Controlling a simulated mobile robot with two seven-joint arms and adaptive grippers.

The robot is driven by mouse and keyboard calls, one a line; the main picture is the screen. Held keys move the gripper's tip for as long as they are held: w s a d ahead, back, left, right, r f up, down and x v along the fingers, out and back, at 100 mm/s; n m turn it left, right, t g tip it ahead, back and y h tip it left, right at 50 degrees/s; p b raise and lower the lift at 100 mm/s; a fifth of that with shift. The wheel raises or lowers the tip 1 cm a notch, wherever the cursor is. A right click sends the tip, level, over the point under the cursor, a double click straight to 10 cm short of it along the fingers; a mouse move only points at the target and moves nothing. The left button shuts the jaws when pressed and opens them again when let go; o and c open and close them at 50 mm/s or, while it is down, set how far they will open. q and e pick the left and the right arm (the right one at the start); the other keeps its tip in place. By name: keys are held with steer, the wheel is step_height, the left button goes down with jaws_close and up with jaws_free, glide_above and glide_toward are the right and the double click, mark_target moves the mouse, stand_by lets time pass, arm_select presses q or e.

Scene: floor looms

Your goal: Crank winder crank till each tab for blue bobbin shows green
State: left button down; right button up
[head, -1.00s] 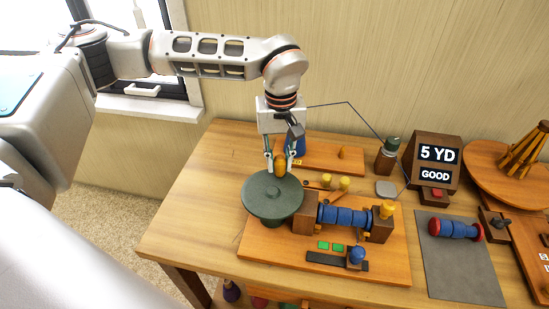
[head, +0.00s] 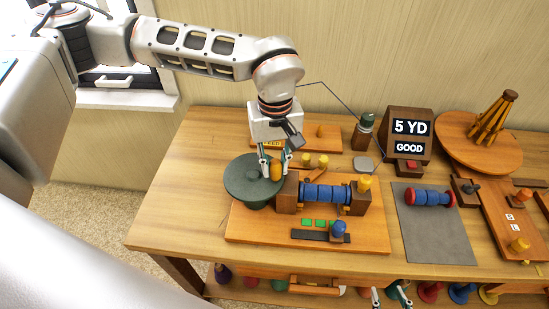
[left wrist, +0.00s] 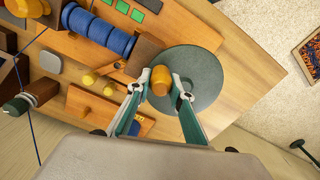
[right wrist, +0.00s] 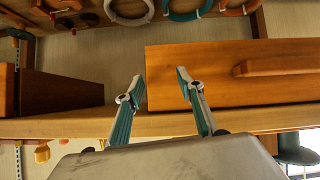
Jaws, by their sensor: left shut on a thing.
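The winder (head: 375,233) is a wooden board with a round dark-green crank wheel (head: 243,172) at its left. My left gripper (head: 275,168) is shut on the wheel's yellow-orange crank knob (head: 277,174); the left wrist view shows the knob (left wrist: 160,76) between its fingertips. The blue bobbin (head: 325,193) lies level between wooden blocks right of the wheel. Several small tabs in front of it show green (head: 319,222), beside a blue knob (head: 339,229) on a dark strip. My right gripper (right wrist: 161,85) is open and empty, low at the table's front.
A sign (head: 410,128) reads "5 YD GOOD". A blue bobbin with red ends (head: 431,197) lies on a grey mat (head: 437,235). A round wooden stand (head: 484,145) is at the back right. A drawer front (right wrist: 245,75) faces my right gripper. A thread runs behind the winder.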

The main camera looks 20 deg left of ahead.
arm_select(q)
steer(key=shift+s, duration=0.2)
steer(key=c, duration=1.6)
jaws_free()
steer(key=shift+s, duration=0.15)
steer(key=shift+c, duration=0.2)
steer(key=shift+r+p, duration=0.9)
steer(key=shift+r, duration=0.45)
steer(key=shift+r+p, duration=1.35)
steer(key=shift+r, duration=0.85)
